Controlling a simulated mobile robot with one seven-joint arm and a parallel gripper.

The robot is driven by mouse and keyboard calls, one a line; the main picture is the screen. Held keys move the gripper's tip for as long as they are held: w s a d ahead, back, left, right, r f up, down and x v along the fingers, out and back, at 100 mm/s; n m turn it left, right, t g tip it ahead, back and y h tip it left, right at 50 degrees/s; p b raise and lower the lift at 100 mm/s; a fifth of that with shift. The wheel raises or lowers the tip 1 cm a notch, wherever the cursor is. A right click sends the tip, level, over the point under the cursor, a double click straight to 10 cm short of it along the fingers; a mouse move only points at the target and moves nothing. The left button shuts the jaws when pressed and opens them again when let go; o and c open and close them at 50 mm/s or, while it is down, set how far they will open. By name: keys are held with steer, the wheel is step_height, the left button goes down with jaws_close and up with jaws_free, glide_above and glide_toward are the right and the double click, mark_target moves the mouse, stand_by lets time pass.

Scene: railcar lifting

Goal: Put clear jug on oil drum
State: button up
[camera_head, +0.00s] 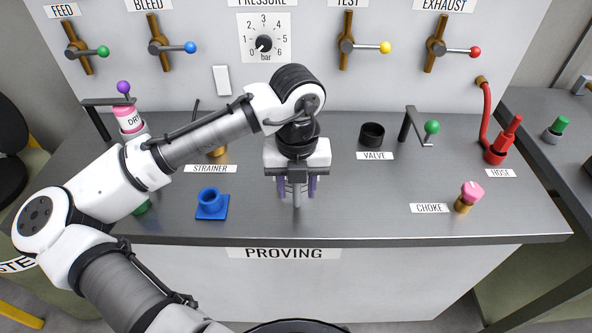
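My gripper (297,187) points down over the middle of the bench. Two purple finger parts show under its white body, with a narrow grey upright piece (297,196) between them. I cannot tell whether this piece is held or what it belongs to. I cannot make out a clear jug. No oil drum can be identified for sure; a dark curved rim (297,326) shows at the bottom edge, and I cannot tell what it is.
The bench (360,217) holds a blue fitting (211,204), a black ring (372,135), a pink-topped choke piece (468,196), a green-knobbed lever (431,127) and a red hose fitting (497,151). Valves and a gauge (264,40) line the back panel. The bench's front middle-right is clear.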

jaws_close()
steer(key=shift+r, duration=0.1)
stand_by(0.3)
